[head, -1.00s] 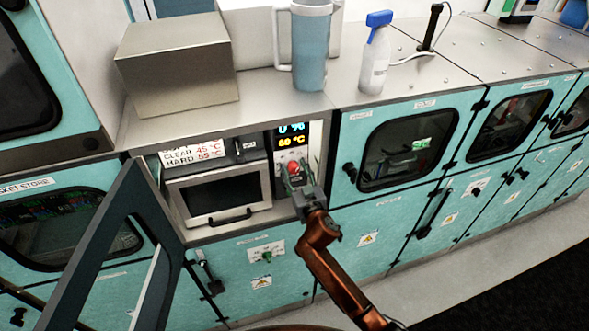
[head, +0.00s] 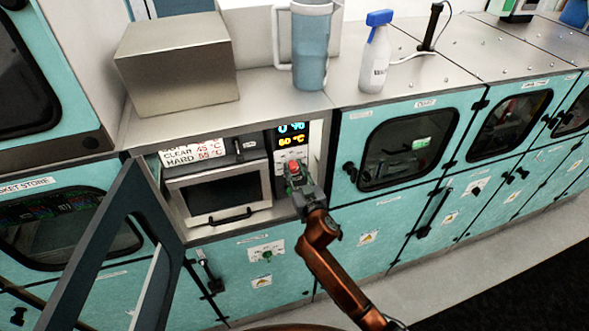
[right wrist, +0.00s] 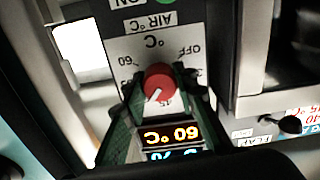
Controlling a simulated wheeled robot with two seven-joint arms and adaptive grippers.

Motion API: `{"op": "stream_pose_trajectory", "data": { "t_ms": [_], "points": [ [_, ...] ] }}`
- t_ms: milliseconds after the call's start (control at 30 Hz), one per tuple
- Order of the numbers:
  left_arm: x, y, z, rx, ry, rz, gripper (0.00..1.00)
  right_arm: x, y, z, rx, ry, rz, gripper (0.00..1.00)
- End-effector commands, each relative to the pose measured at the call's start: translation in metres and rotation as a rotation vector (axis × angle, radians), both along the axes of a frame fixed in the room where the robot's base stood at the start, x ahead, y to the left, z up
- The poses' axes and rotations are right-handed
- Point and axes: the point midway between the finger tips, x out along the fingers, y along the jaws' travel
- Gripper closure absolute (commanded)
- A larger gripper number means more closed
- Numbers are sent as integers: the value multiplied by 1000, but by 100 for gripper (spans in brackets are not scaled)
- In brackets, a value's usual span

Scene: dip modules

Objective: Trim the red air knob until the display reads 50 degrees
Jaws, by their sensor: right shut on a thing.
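The red air knob (right wrist: 159,82) sits on a white dial plate marked AIR °C in the right wrist view, which is upside down. My right gripper (right wrist: 165,95) has its fingers on both sides of the knob and is shut on it. In the head view the red knob (head: 294,168) shows at the tip of my right gripper (head: 301,180). The display (head: 292,134) above it shows an orange 60 °C with a blue percent line over it. It also shows in the right wrist view (right wrist: 172,135) as 60 °C. My left gripper is not in view.
Left of the knob is a small oven-like unit (head: 222,195) with a dark window, below a card reading CLEAR 45 °C and HARD 55 °C. An open door frame (head: 117,215) stands at the left. A jug (head: 311,50) and spray bottle (head: 375,62) stand on the counter above.

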Motion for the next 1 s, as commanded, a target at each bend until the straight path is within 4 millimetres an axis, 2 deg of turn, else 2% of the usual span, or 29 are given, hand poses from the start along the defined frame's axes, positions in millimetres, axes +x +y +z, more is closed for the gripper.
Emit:
{"op": "stream_pose_trajectory", "data": {
  "t_ms": [367, 1000],
  "points": [
    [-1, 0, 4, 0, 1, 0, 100, 0, 0, 1, -174, -57, 0, 98],
    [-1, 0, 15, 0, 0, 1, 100, 0, 1, 1, -748, -243, 0, 98]
  ]
}}
